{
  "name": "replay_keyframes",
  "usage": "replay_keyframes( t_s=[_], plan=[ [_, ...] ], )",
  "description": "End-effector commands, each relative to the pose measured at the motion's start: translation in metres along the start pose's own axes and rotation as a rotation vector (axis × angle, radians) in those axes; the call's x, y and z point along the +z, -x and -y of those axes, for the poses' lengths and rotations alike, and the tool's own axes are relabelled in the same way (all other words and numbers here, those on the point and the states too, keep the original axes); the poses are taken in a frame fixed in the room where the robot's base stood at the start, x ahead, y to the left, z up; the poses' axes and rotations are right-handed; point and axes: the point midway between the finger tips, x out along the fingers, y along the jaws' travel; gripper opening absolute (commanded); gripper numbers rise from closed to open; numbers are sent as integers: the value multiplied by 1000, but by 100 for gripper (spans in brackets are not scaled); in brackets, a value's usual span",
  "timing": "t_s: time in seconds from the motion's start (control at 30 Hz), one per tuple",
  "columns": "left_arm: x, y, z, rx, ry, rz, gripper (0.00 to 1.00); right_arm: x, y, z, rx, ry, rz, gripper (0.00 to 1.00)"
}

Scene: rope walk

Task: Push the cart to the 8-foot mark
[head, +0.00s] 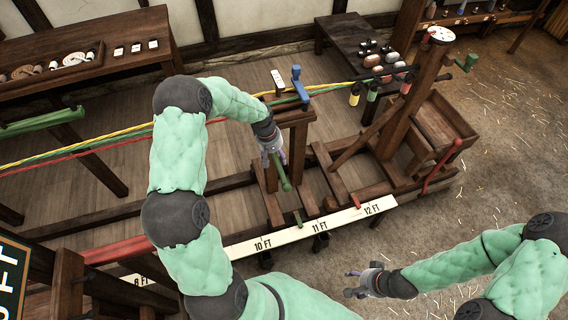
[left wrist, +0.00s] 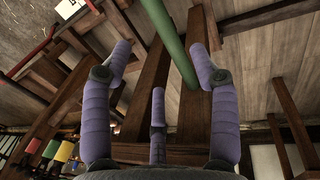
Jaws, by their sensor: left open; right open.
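The wooden cart (head: 297,118) stands upright in the head view, with a blue fitting (head: 298,86) on top and a green handle (head: 282,174) low on its near side. A small green pointer (head: 297,218) lies between the 10 FT and 11 FT marks of the white scale (head: 336,220). The 8 FT mark (head: 134,281) shows at lower left; my left arm covers the scale near 9 FT. My left gripper (head: 274,154) is open at the handle. In the left wrist view, the green bar (left wrist: 170,42) runs between its spread fingers; contact cannot be told. My right gripper (head: 352,282) is open and empty.
A wooden post frame with a crank (head: 398,105) and hanging coloured bobbins (head: 372,92) stands at right. A red roller (head: 118,249) lies at lower left. A work table (head: 90,45) stands behind.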

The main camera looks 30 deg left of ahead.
Motion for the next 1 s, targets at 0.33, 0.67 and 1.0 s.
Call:
replay_keyframes(
  t_s=[0.33, 0.67, 1.0],
  plan=[
    [1, -64, 0, -1, -1, 2, 61, 0, -14, -5, 0, 0, 0, 60],
    [0, -94, 0, 0, -1, 1, 61, -1, -20, -7, 0, 0, 0, 60],
    [0, -96, 0, 0, -1, 0, 55, -1, -19, -7, 0, 0, 0, 60]
  ],
)
